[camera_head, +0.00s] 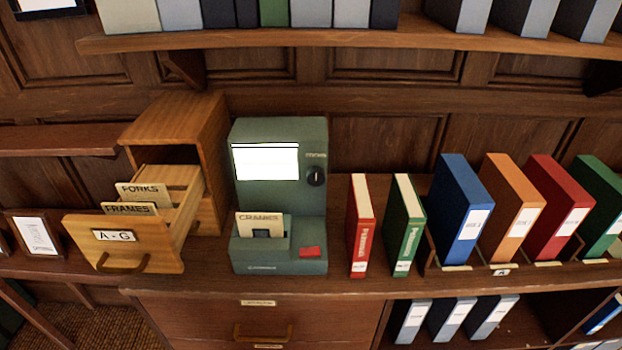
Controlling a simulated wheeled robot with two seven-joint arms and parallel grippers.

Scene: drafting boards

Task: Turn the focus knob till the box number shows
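A green reader machine (279,262) stands on the wooden counter in the middle of the head view. Its screen (265,161) is bright white with a thin dark line near the top; no readable number shows on it. A black round focus knob (316,176) sits right of the screen, with a small light mark on it. A card labelled CRANES or similar (259,219) stands in the slot below the screen. A red button or tab (310,252) is at the lower right front. Neither of my grippers shows in this view.
Left of the reader, a wooden card drawer (122,248) marked A-G is pulled out, with cards labelled FORKS and FRAMES. A red book (361,229) and a green book (405,228) stand right of it. Several binders stand further right. A shelf (350,38) runs above.

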